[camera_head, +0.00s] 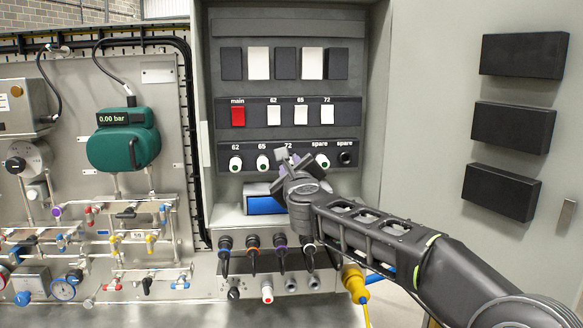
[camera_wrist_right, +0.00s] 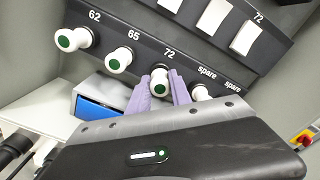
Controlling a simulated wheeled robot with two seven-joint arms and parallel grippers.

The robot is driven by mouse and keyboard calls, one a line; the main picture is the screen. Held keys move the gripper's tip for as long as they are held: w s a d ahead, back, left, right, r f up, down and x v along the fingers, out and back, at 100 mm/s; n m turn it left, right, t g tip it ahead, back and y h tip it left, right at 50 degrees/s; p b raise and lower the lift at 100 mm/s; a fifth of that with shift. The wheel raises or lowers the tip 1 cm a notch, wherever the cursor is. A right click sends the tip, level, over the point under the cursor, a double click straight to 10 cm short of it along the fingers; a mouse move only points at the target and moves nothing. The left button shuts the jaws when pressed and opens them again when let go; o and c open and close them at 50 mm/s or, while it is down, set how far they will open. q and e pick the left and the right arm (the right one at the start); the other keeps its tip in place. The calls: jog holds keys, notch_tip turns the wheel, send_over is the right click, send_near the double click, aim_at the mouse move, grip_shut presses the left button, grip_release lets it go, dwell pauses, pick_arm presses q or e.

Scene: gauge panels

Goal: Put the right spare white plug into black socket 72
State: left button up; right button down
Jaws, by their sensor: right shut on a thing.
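My right gripper (camera_head: 290,162) is at the socket row, in front of the 72 position. In the right wrist view its purple fingers (camera_wrist_right: 159,95) are shut around a white plug (camera_wrist_right: 160,80) with a green end, under the label 72. I cannot tell how deep the plug sits. The left spare position holds a white plug (camera_head: 322,161). The right spare socket (camera_head: 345,158) is black and empty in the head view. My left gripper is not in view.
White plugs stand at 62 (camera_head: 235,163) and 65 (camera_head: 262,162), left of my gripper. Above are a red main switch (camera_head: 238,116) and white switches (camera_head: 300,115). A blue-fronted box (camera_head: 264,205) is below. The open cabinet door (camera_head: 425,120) is at the right.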

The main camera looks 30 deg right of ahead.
jog(key=shift+w+d, duration=0.15)
jog(key=shift+w, duration=0.3)
dwell(0.8)
jog(key=c, duration=1.1)
grip_release()
jog(key=shift+s, duration=0.1)
jog(key=shift+s, duration=0.3)
jog(key=b+v, duration=0.2)
jog(key=v, duration=0.5)
jog(key=shift+b, duration=0.35)
jog(key=shift+f, duration=0.1)
